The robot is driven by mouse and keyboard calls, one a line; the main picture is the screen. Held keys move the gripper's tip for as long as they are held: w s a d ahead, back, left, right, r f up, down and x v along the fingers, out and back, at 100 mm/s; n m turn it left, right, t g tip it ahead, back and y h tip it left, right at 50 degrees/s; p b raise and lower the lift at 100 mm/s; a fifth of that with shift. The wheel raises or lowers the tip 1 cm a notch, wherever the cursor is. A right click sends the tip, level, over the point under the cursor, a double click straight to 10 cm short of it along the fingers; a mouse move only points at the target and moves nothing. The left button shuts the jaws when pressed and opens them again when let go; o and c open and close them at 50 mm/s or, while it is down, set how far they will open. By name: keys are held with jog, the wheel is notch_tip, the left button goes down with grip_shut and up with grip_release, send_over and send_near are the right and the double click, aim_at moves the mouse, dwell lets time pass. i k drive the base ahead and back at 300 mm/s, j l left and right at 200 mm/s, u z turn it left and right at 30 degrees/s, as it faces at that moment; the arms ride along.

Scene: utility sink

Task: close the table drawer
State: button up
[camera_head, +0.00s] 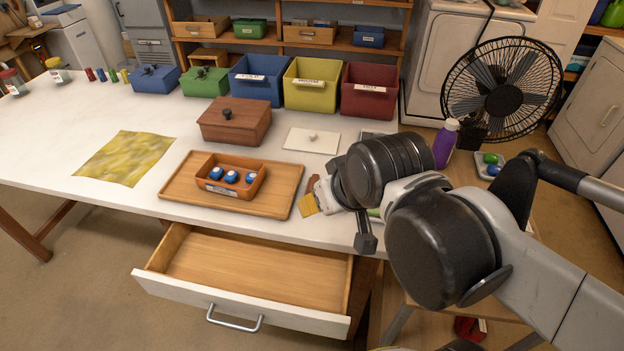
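The table drawer (258,268) is pulled out from the front of the white table (60,158). It is wooden inside and looks empty. Its white front panel (180,290) carries a silver bar handle (234,319). My gripper (312,202) is near the table's front edge, above and to the right of the drawer and right of the wooden tray. It is partly hidden by my arm, and its fingers are too unclear to show whether they are open or shut. It is apart from the drawer handle.
A wooden tray (177,185) with an orange bin (246,190) of blue items sits near the front edge. A lidded brown box (238,133), colored bins and a yellow cloth (125,157) lie on the table. A purple bottle (445,147) stands right. Floor left of the drawer is clear.

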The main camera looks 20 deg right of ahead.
aim_at(302, 287)
jog(key=k+j+u, duration=0.45)
jog(key=u, duration=0.25)
jog(key=j, duration=0.1)
